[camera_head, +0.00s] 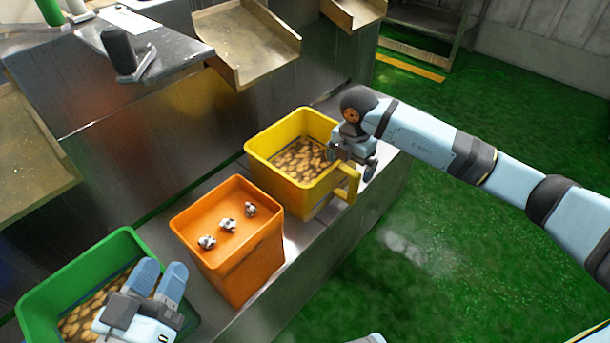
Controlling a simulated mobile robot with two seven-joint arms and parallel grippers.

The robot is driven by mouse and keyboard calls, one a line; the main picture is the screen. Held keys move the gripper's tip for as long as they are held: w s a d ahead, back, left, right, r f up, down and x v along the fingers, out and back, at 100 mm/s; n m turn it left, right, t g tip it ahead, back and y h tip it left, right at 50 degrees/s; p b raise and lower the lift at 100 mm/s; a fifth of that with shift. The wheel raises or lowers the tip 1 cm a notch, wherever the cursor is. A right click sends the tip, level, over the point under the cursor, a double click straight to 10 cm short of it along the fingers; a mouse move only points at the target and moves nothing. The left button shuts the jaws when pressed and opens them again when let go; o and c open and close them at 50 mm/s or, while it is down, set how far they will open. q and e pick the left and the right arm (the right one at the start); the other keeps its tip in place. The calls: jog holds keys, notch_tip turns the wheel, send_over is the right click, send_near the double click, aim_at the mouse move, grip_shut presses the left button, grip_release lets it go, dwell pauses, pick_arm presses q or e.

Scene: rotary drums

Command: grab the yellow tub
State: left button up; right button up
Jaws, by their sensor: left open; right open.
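The yellow tub (268,147) stands on the metal bench, with many brown, nut-like pieces inside. It has a yellow handle (349,186) on its right side. My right gripper (350,172) is open at that side, pointing down by the handle and the rim. The picture does not show clearly whether its fingers are around the handle or only beside it. My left gripper (160,279) is open over the green tub (42,291) at the lower left, well apart from the yellow tub.
An orange tub (240,262) holding three small grey-white items stands between the green and yellow tubs. Metal chutes (245,45) project from the machine behind. The bench (378,193) ends close to the tubs; the green floor (440,260) at right is open.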

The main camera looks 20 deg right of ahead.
notch_tip(320, 180, down, 5)
jog(key=b, duration=0.2)
jog(key=shift+w+f+b, duration=0.1)
jog(key=shift+f+b, duration=0.05)
jog(key=shift+b, duration=0.25)
pick_arm(q)
notch_tip(320, 180, down, 4)
jog(key=shift+d+f+g, duration=0.1)
jog(key=shift+d+g, duration=0.05)
jog(key=shift+g, duration=0.85)
pick_arm(e)
jog(key=c, duration=1.8)
jog(key=shift+w+r, duration=0.1)
jog(key=shift+r, duration=0.1)
jog(key=shift+c, duration=0.3)
